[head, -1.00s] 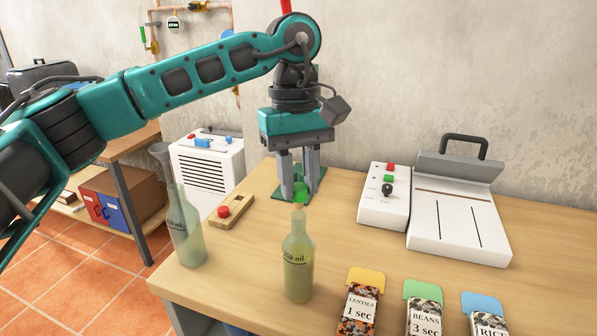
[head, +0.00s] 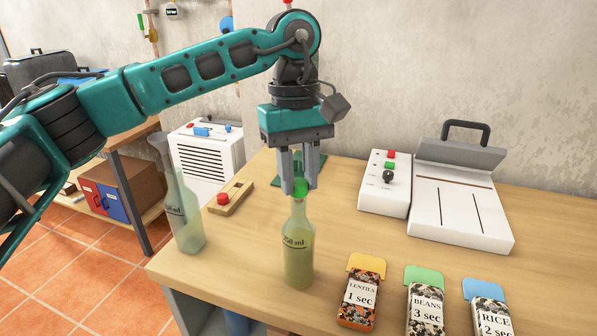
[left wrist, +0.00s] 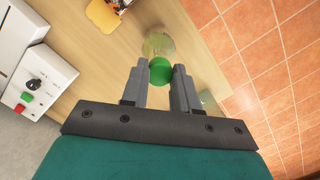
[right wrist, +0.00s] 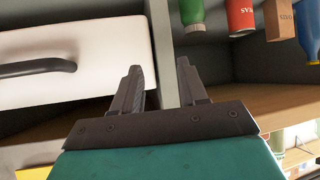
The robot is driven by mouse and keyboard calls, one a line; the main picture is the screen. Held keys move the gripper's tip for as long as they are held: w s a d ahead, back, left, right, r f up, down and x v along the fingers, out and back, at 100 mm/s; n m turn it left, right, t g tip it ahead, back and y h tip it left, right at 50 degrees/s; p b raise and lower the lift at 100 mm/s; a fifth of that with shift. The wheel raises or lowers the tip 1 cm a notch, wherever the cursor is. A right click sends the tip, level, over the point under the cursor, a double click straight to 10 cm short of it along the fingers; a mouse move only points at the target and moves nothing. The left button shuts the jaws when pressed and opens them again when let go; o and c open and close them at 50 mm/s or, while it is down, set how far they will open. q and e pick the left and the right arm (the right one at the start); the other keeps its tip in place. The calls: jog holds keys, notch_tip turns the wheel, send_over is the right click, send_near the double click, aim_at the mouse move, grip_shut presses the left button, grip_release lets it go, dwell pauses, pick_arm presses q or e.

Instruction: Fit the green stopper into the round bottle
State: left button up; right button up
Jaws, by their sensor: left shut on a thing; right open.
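The green stopper (head: 300,187) is held between the fingers of my left gripper (head: 300,184), which points straight down. The bottle marked 250 ml (head: 298,258), with yellowish contents, stands upright below it. The stopper's lower end appears at or just above the bottle's mouth; I cannot tell whether they touch. In the left wrist view the stopper (left wrist: 160,71) sits between the fingertips, with the bottle (left wrist: 157,44) beyond it. A second, clear bottle (head: 183,212) stands to the left, with a grey flared shape at its top. My right gripper (right wrist: 159,68) is open and empty.
Labelled packets (head: 358,297) line the front. A wooden block with a red button (head: 230,198) is left. The right wrist view shows shelves with containers (right wrist: 240,15).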

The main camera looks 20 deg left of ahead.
pick_arm(q)
jog(key=shift+f+b, duration=0.35)
jog(key=shift+f, duration=0.2)
dwell(0.4)
jog(key=o, duration=1.6)
jog(key=shift+c, duration=0.2)
jog(key=shift+r, duration=0.15)
jog(key=shift+r+p, duration=2.6)
jog(key=shift+r, duration=0.85)
